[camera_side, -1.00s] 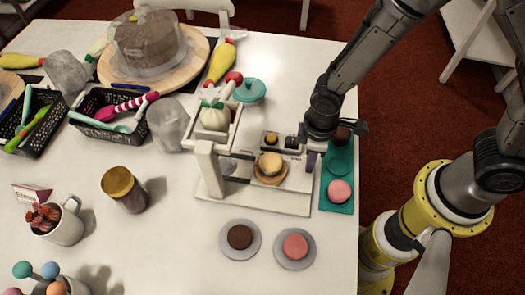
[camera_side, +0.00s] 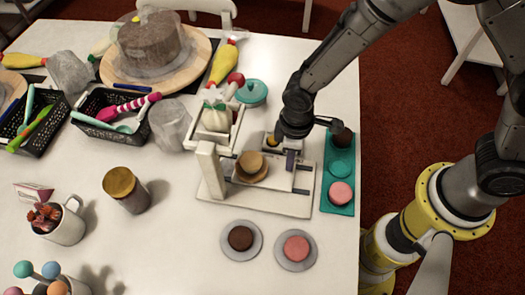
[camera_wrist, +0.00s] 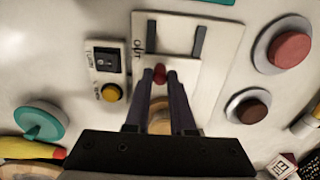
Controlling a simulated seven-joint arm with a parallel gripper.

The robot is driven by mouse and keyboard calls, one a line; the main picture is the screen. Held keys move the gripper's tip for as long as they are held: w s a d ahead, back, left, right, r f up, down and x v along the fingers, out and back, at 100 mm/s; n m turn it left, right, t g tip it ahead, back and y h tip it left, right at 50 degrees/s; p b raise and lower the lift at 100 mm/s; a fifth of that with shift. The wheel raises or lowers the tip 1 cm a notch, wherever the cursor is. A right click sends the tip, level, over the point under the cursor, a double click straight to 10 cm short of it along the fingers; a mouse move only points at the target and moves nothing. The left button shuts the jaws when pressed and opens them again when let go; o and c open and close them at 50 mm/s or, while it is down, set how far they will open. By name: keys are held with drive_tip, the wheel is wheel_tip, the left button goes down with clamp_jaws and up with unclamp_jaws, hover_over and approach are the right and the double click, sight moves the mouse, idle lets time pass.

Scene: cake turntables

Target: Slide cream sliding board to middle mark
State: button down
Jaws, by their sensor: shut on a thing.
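The cream sliding board (camera_side: 277,179) lies on the pale base plate (camera_side: 232,202) of a small stand, with a tan round cake (camera_side: 251,167) on its left part. My gripper (camera_side: 291,162) is at the board's right end. In the wrist view, the fingers of my gripper (camera_wrist: 158,80) are shut on the board's red knob (camera_wrist: 159,73). The board (camera_wrist: 186,76) shows beside the fingers, with the word "out" printed on the base near its end. The cake is partly hidden behind the fingers there. I cannot make out a middle mark.
A control box with a yellow button (camera_wrist: 111,92) sits close beside the base. A teal tray (camera_side: 338,172) stands at the right, and two plates with brown and pink discs (camera_side: 296,246) lie in front.

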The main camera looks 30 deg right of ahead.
drive_tip(key=shift+w+a+r, duration=0.2)
drive_tip(key=shift+w+a, duration=2.3)
drive_tip(key=shift+w, duration=0.1)
drive_tip(key=c, duration=1)
unclamp_jaws()
drive_tip(key=shift+o, duration=1.2)
drive_tip(key=shift+s+f, duration=0.1)
wheel_tip(320, 180, up, 7)
